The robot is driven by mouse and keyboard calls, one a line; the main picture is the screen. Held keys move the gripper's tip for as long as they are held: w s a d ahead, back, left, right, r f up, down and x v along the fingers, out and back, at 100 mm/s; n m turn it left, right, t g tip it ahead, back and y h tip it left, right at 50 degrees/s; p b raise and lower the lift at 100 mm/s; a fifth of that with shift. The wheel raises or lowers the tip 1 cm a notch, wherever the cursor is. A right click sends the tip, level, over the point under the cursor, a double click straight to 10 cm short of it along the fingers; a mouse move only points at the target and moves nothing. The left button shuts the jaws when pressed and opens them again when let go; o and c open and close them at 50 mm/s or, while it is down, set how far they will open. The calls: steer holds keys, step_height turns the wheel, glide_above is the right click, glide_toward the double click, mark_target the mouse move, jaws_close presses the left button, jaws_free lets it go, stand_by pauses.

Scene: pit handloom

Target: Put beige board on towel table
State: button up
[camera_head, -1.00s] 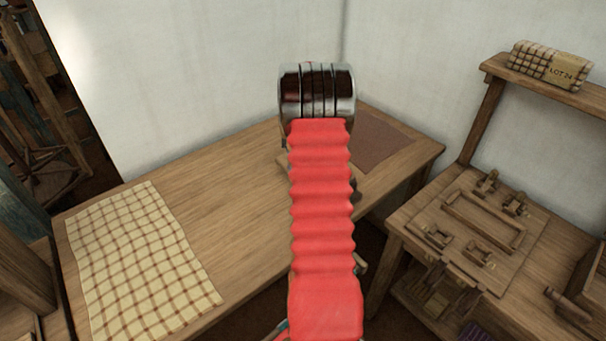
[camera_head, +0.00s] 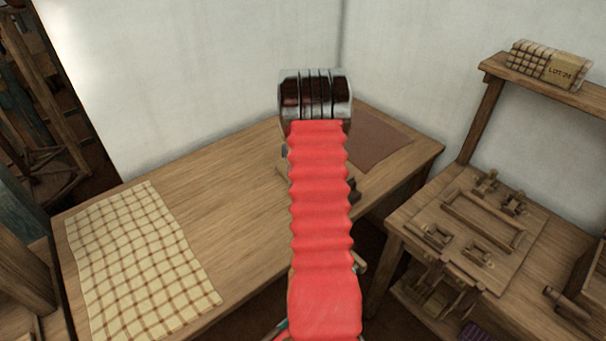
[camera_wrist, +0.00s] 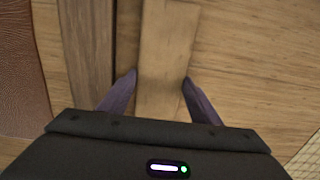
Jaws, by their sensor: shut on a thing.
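In the wrist view, the beige board (camera_wrist: 165,45) is a pale, flat wooden strip running up the picture between my gripper's (camera_wrist: 160,80) two purple fingers. The fingers are shut on its sides. In the head view my red-sleeved arm hides the gripper and most of what lies beneath it. The towel table (camera_head: 235,205) is a wooden table against the white wall. A cream checked towel (camera_head: 140,255) lies on its left part. The held board is over the table's right part; whether it touches the tabletop cannot be told.
A darker wooden piece (camera_wrist: 85,45) lies close left of the board in the wrist view. A brown mat (camera_head: 380,145) covers the table's far right. The tabletop between towel and arm is clear. A bench (camera_head: 470,230) with wooden fittings and a shelf with a bundle (camera_head: 550,65) stand right.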

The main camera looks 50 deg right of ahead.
steer(key=o, duration=1.2)
step_height(320, 180, up, 12)
steer(key=shift+r, duration=0.1)
stand_by(0.5)
